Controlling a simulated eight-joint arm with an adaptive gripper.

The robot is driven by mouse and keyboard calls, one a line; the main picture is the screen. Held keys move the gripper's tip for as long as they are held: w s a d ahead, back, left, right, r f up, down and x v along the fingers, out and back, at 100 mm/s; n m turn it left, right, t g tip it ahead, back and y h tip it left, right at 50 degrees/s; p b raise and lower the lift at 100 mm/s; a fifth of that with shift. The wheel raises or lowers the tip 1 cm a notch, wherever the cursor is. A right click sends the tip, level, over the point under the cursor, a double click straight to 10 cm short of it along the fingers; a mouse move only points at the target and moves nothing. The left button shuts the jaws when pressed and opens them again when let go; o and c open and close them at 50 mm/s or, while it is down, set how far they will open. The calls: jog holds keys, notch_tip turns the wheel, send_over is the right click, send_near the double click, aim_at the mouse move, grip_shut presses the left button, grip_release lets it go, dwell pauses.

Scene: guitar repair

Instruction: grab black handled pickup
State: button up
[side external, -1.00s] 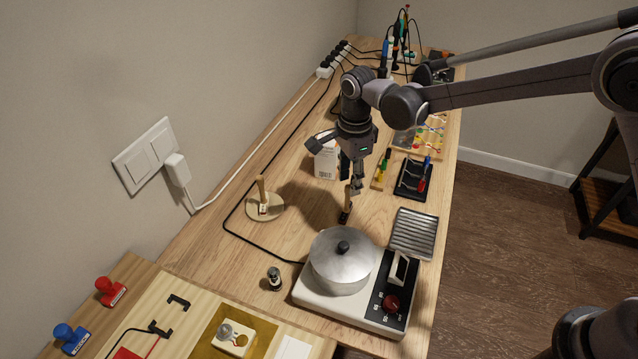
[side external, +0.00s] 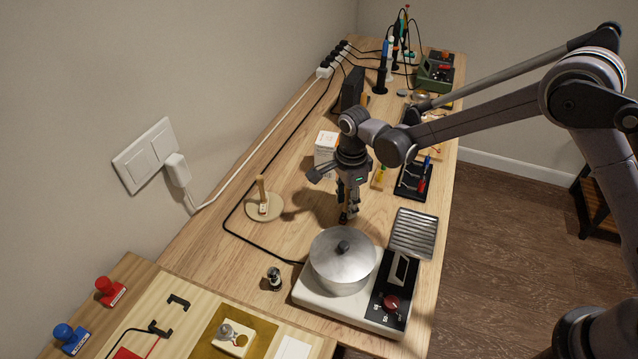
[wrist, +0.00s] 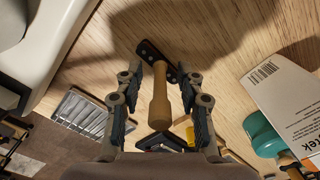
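The black pickup (side external: 343,218) stands on the bench behind the pot, with a light wooden handle rising from it. In the wrist view, its dark bar with silver dots and its wooden handle (wrist: 160,105) show clearly. My gripper (side external: 346,197) is low over it in the side view. In the wrist view, my gripper (wrist: 161,72) is open, with one finger on each side of the handle and gaps visible on both sides. A second handled pickup, pale (side external: 263,208), rests on a round wooden disc to the left.
A metal pot (side external: 342,262) sits on a white hot plate (side external: 325,301) close in front of the pickup. A white box (side external: 325,147) stands just behind my gripper. A ridged metal tray (side external: 413,233) and black tool rack (side external: 413,184) lie to the right.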

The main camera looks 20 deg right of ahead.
grip_shut()
jog(key=shift+r, duration=0.1)
